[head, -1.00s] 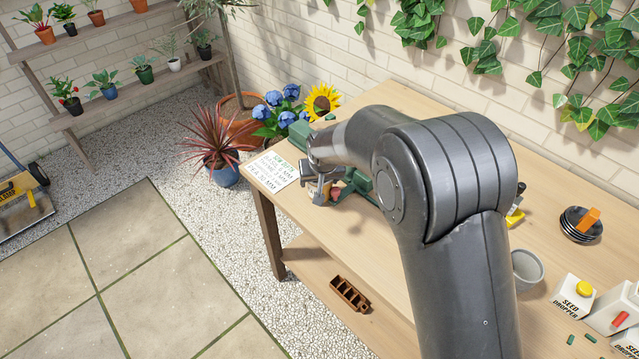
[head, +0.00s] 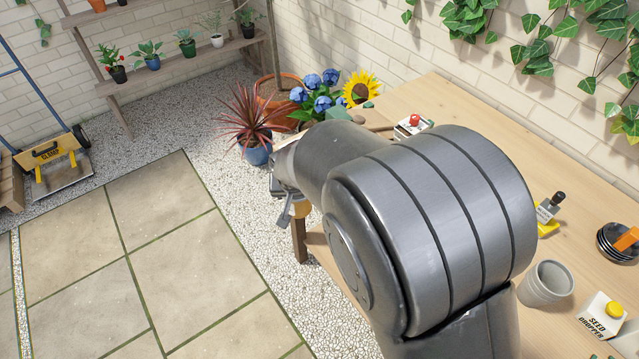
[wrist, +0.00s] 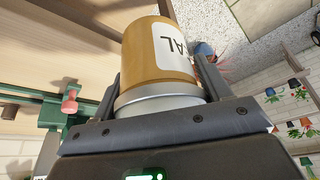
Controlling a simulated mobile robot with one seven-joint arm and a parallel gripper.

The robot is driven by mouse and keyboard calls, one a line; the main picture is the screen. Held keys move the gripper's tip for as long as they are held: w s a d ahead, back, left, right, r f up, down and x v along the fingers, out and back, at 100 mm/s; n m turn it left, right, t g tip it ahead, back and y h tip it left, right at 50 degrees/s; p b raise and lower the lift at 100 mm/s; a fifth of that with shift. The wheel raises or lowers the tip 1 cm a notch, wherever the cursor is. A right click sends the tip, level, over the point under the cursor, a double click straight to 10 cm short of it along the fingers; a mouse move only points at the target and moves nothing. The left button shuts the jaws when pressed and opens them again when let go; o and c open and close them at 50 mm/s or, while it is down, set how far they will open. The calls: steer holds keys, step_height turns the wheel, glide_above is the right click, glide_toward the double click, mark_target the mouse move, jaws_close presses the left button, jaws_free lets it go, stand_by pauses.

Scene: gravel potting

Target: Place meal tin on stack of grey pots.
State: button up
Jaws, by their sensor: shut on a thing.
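The meal tin (wrist: 158,62) is a golden-brown cylinder with a silver rim and a white label reading "AL". In the wrist view it sits between the two fingers of my gripper (wrist: 160,84), which is shut on it. In the head view my gripper (head: 287,208) is at the left end of the bench, mostly hidden by my arm, and the tin is hardly visible there. The stack of grey pots (head: 546,284) stands upright on the bench at the right, just beside my arm in the picture and well apart from the gripper.
A seed dropper carton (head: 603,318) stands right of the pots. Black saucers (head: 615,243) with an orange item and a small bottle (head: 548,207) are behind them. A green clamp-like thing (wrist: 55,115) shows in the wrist view. Flowers (head: 318,95) stand beyond the bench's left end.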

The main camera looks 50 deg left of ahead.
steer(key=shift+s, duration=0.35)
steer(key=w+d+r+m+t+h, duration=0.1)
steer(key=w+d+r+m, duration=0.35)
steer(key=w+d, duration=0.85)
steer(key=w+d+r+m+t+h, duration=0.1)
steer(key=w+d+r, duration=0.6)
steer(key=w+d, duration=0.65)
steer(key=w+d+r+m+h, duration=0.1)
steer(key=d+r+m, duration=0.25)
steer(key=d, duration=1.45)
steer(key=d+r+m+h, duration=0.1)
steer(key=d+r+m, duration=0.25)
steer(key=d, duration=1.35)
glide_toward(562, 269)
steer(key=shift+w+d+n, duration=0.1)
steer(key=shift+w+n, duration=0.15)
steer(key=shift+w, duration=0.55)
steer(key=shift+f, duration=2)
